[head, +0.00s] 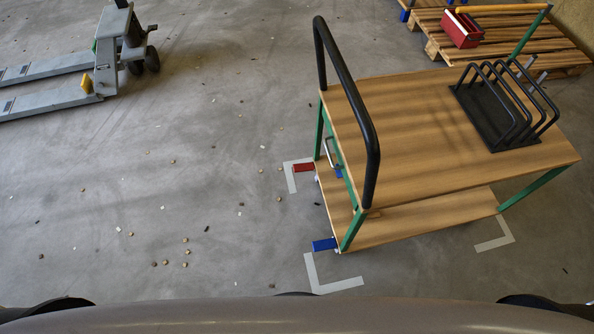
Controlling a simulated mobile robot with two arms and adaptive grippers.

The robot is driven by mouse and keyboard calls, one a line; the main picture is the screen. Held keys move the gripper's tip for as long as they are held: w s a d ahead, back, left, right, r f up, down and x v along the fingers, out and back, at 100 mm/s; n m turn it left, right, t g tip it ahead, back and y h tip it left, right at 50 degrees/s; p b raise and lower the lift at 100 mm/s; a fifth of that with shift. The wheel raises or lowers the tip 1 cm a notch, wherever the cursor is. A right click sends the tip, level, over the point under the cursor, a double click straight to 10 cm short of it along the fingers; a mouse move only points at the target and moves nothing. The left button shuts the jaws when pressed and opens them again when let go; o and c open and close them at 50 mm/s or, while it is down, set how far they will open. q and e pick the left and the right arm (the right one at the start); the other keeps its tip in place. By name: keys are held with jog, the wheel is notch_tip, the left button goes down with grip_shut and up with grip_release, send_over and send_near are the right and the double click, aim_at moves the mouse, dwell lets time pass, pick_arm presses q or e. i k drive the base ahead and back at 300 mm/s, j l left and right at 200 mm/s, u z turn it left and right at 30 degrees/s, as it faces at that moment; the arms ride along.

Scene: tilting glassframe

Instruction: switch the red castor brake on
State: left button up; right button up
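A two-tier cart with wooden shelves (400,136) and a green frame stands right of centre. A red castor brake pedal (303,168) sticks out to the left at the cart's far left corner, low near the floor. A blue castor brake pedal (324,244) sticks out at the near left corner. The castor wheels are mostly hidden under the lower shelf. I cannot tell from here whether the red pedal is up or down. Neither of my grippers is in view.
A black push handle (366,125) rises on the cart's left end. A black rack (502,108) sits on top. A grey pallet jack (117,54) stands upper left. Pallets (498,37) with a red toolbox (462,29) lie behind. Small debris dots the open floor at left.

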aim_at(309, 166)
jog(key=i+j, duration=0.2)
jog(key=i+j+z, duration=0.15)
jog(key=j, duration=0.25)
jog(key=i+j, duration=0.25)
jog(key=i+j+z, duration=0.1)
jog(key=j, duration=0.3)
jog(key=i, duration=0.05)
